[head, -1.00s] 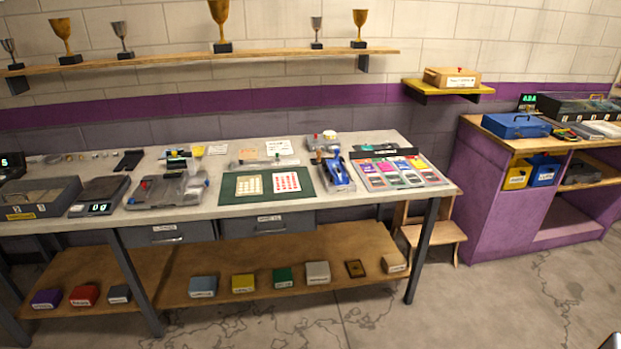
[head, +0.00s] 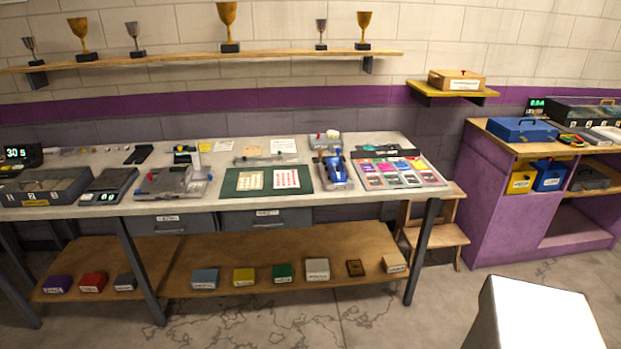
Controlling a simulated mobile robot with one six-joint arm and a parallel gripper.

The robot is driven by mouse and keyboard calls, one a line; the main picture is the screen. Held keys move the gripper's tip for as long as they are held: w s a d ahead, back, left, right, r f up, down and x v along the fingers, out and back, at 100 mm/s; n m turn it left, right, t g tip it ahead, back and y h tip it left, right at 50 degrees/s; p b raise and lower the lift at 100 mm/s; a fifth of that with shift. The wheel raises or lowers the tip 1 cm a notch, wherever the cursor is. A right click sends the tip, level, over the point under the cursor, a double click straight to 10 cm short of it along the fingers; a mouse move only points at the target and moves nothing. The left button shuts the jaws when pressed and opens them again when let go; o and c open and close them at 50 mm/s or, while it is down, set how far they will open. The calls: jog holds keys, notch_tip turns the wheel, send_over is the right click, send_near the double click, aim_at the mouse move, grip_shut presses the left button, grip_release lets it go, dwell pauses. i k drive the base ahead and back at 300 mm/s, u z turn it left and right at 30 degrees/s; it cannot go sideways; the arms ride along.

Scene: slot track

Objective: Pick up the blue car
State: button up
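The blue car (head: 335,168) sits on the workbench, right of the green mat, apparently on a grey stand or cradle. Its nose points toward the front edge of the bench. Nothing of mine touches it. My gripper's fingers do not show; only a pale block, which may be part of my arm, fills the lower right corner of the head view.
The bench top (head: 240,207) also holds a green mat (head: 238,181) with sticker sheets, a colourful card display (head: 433,180), a scale (head: 108,186) and grey fixtures. A purple cabinet (head: 492,215) stands at right. A wooden step stool (head: 440,236) is between. Front floor is open.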

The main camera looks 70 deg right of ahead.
aim_at(335, 168)
jog(key=u, duration=0.75)
jog(key=k, duration=2.15)
jog(key=z, duration=0.55)
